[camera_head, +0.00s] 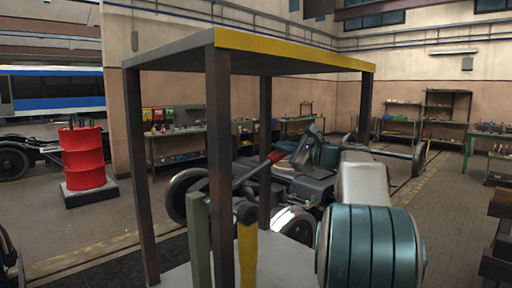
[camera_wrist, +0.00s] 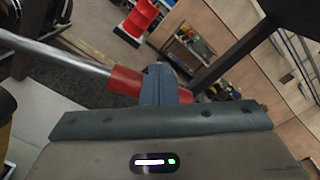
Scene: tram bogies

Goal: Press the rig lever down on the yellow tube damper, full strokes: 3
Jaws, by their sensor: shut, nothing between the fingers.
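The yellow tube damper (camera_head: 247,255) stands upright at the lower middle of the head view, beside a green post. The rig lever (camera_head: 250,174) slopes up to the right from its top to a red grip (camera_head: 276,157). In the wrist view, the lever's grey rod (camera_wrist: 60,56) runs from the upper left into the red grip (camera_wrist: 124,80). My gripper (camera_wrist: 158,72) is shut and empty, its fingers crossing the grip in the picture and hiding its middle. Whether they touch it cannot be told. In the head view, my gripper (camera_head: 289,152) is by the grip's end.
A dark-posted frame with a yellow front edge (camera_head: 290,50) stands over the rig; its posts are close to the lever. A red barrel (camera_head: 83,158) stands at left. Shelves (camera_head: 440,115) line the back wall. Open floor lies at the left.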

